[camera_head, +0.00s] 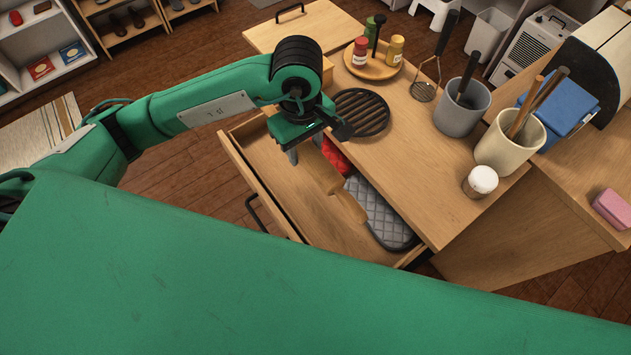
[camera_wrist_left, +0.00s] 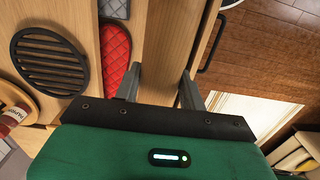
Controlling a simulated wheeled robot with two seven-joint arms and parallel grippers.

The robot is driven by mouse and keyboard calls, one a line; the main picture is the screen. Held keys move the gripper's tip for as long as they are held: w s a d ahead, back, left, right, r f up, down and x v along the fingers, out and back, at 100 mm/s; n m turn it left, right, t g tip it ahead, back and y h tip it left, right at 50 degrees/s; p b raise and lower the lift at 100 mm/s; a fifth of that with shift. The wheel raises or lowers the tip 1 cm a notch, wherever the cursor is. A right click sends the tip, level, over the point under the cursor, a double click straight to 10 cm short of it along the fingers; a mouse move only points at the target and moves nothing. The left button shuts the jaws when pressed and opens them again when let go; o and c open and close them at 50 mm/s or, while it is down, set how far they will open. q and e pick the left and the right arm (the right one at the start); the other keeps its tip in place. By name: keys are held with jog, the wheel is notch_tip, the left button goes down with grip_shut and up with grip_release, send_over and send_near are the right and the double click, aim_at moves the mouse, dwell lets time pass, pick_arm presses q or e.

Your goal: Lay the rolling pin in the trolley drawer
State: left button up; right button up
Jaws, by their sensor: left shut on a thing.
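The wooden rolling pin (camera_head: 325,172) is over the open trolley drawer (camera_head: 255,178), with one handle pointing toward the drawer's near right. My left gripper (camera_head: 304,150) is shut on the rolling pin near its far end. In the left wrist view the pin (camera_wrist_left: 168,45) runs between the two fingers (camera_wrist_left: 162,75). I cannot tell whether the pin touches the drawer floor. A red quilted cloth (camera_head: 336,155) and a grey quilted mitt (camera_head: 378,212) lie in the drawer beside the pin. My right gripper is not in view.
On the trolley top stand a black round trivet (camera_head: 361,112), a round tray (camera_head: 375,68) with bottles, a grey pot (camera_head: 461,106), a cream pot (camera_head: 509,142) and a white-topped jar (camera_head: 480,181). The drawer's left part is bare. My green body covers the foreground.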

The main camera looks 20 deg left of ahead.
pick_arm(q)
jog(key=p, duration=0.4)
send_over(308, 198)
notch_tip(308, 198, down, 14)
jog(key=shift+f, duration=0.95)
notch_tip(308, 198, down, 2)
jog(key=shift+f, duration=0.6)
jog(key=shift+f, duration=0.1)
jog(key=shift+f, duration=0.15)
jog(key=o, duration=1.4)
jog(key=shift+c, duration=0.2)
